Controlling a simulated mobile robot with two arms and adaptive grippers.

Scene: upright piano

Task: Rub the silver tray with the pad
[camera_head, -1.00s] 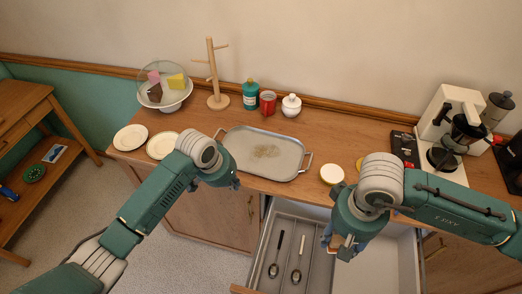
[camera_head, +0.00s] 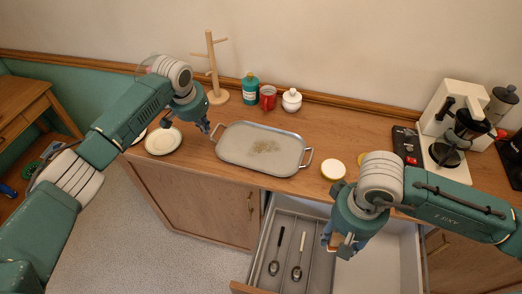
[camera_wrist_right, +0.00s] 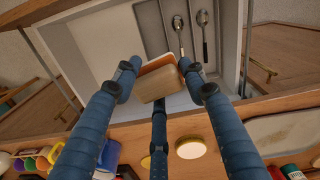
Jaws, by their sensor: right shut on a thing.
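The silver tray (camera_head: 240,152) lies flat on the wooden counter in the head view, with a handle at each end and a brownish smudge in its middle. My left gripper (camera_head: 206,128) is just above the counter at the tray's left handle; its fingers are too small to read, and touch cannot be told. My right gripper (camera_head: 338,243) is over the open drawer, below and right of the tray. In the right wrist view its three blue fingers are shut on the pad (camera_wrist_right: 160,84), a tan block with an orange-brown layer.
The open drawer (camera_head: 372,272) holds two spoons. A plate (camera_head: 163,141) lies left of the tray, a round lid-like disc (camera_head: 333,170) right of it. A teal bottle (camera_head: 250,90), red mug (camera_head: 268,98), white pot (camera_head: 291,101) and wooden rack (camera_head: 212,70) stand behind. A coffee machine (camera_head: 448,125) is far right.

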